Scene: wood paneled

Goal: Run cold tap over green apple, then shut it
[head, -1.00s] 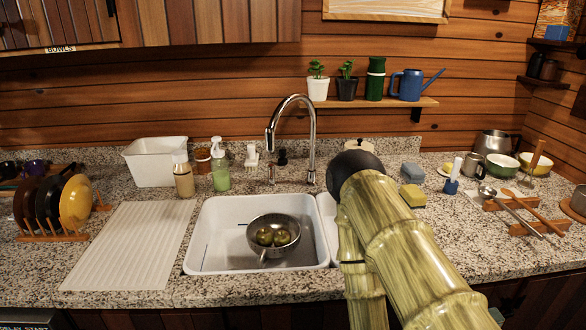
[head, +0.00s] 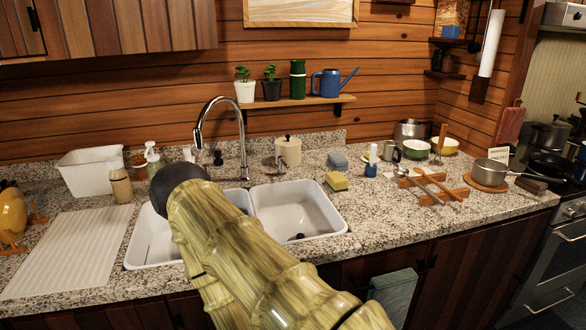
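The chrome tap (head: 241,135) stands behind the sink, its curved neck ending in a spout (head: 198,138) over the left side. No water shows below the spout. The left basin (head: 148,240) is largely covered by my bamboo-patterned arm, so the green apple cannot be seen now. The right basin (head: 300,208) is white, with a dark drain, and looks empty. My gripper is not in view; only my arm's links and a dark rounded joint show.
A ribbed draining mat (head: 70,250) and a white tub (head: 88,172) are on the left. A yellow sponge (head: 336,181), a canister (head: 288,150) and wooden rests with utensils (head: 437,187) are right of the tap. A saucepan (head: 490,172) stands farther right.

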